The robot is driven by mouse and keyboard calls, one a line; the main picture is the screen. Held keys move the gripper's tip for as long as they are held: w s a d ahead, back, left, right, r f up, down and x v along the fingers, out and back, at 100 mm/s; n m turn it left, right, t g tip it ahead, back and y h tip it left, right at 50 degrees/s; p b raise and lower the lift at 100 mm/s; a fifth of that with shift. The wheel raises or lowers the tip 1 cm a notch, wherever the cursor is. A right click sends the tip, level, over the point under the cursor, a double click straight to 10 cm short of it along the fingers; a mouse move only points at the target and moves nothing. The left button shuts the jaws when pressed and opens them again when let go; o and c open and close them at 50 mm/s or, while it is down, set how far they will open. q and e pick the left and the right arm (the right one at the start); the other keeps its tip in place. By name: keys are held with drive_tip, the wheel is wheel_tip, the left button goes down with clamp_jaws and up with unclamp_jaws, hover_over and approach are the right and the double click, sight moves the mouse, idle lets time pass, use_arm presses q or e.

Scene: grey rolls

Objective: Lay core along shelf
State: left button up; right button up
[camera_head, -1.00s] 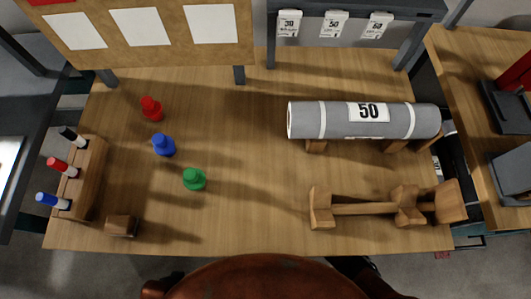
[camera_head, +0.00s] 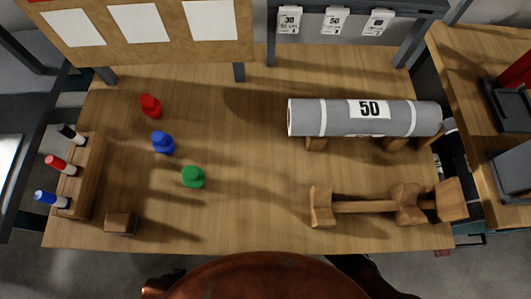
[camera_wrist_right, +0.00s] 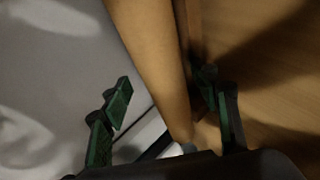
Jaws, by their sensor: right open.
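The grey roll (camera_head: 350,118), with white bands and a "50" label, lies lengthwise on wooden supports (camera_head: 395,144) at the table's right. A dark grey shelf frame (camera_head: 355,8) stands behind it, with three white tags; the middle one (camera_head: 334,21) reads 50. No separate core can be told apart; the inside of the roll is hidden. My right gripper (camera_wrist_right: 165,100) shows only in the right wrist view. Its green-padded fingers are apart, with a wooden edge (camera_wrist_right: 155,60) behind them and nothing held. My left gripper is in neither view.
An empty wooden cradle (camera_head: 365,208) lies in front of the roll. Red (camera_head: 151,106), blue (camera_head: 163,143) and green (camera_head: 193,177) pegs stand left of centre. A marker rack (camera_head: 84,178) and small wooden block (camera_head: 121,223) are at the left. The table's middle is clear.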

drive_tip(key=shift+s+d+r, duration=0.25)
drive_tip(key=shift+s+d, duration=0.05)
drive_tip(key=shift+s, duration=0.1)
drive_tip(key=v, duration=1.1)
